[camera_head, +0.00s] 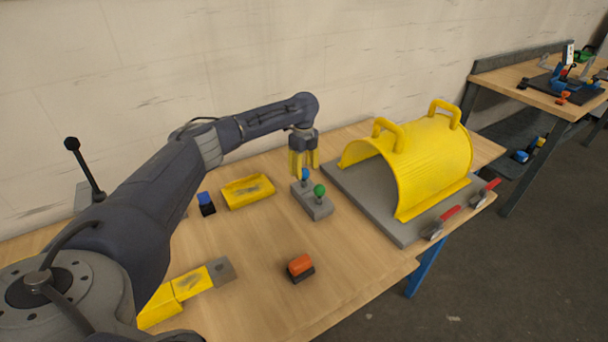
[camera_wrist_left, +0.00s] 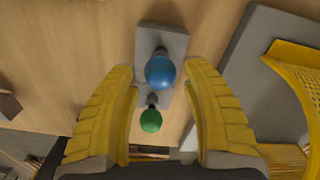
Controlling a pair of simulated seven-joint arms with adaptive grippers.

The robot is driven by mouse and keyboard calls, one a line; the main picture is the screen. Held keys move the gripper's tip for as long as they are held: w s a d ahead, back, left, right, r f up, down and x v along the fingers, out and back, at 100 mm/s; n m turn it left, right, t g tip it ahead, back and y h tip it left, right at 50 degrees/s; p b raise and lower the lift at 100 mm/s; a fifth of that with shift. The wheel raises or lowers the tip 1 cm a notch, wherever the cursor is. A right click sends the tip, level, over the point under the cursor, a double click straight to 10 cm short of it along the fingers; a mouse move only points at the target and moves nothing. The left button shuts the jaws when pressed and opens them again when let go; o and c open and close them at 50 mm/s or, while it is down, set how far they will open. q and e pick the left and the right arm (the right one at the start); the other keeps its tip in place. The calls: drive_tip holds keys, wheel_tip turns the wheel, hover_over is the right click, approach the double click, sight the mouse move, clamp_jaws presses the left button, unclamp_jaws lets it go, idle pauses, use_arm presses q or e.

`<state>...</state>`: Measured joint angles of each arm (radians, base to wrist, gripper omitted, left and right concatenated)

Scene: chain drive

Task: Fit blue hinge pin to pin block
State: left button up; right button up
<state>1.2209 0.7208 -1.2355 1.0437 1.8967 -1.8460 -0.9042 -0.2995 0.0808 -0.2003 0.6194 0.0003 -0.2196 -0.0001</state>
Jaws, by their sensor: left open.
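The grey pin block (camera_head: 313,206) stands on the wooden table left of the yellow guard. The blue hinge pin (camera_head: 305,174) is upright at the block's far end, and a green-topped pin (camera_head: 319,190) is at its near end. My left gripper (camera_head: 304,172) is over the block, its yellow fingers open around the blue pin's head without visible contact. In the left wrist view the blue pin (camera_wrist_left: 160,71) lies between the open fingers, with the green pin (camera_wrist_left: 151,120) below it. The blue head hides how deep its pin sits. My right gripper is not in view.
A yellow tray (camera_head: 248,191), a blue-topped block (camera_head: 206,204) and an orange-topped block (camera_head: 300,267) are on the table. A yellow guard with handles (camera_head: 425,165) stands on a grey plate (camera_head: 400,232) to the right. Red-handled tools (camera_head: 446,221) lie at its front edge.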

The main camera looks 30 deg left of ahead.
use_arm(q)
wheel_tip(320, 180, up, 9)
drive_tip(key=shift+a, duration=0.1)
idle(0.3)
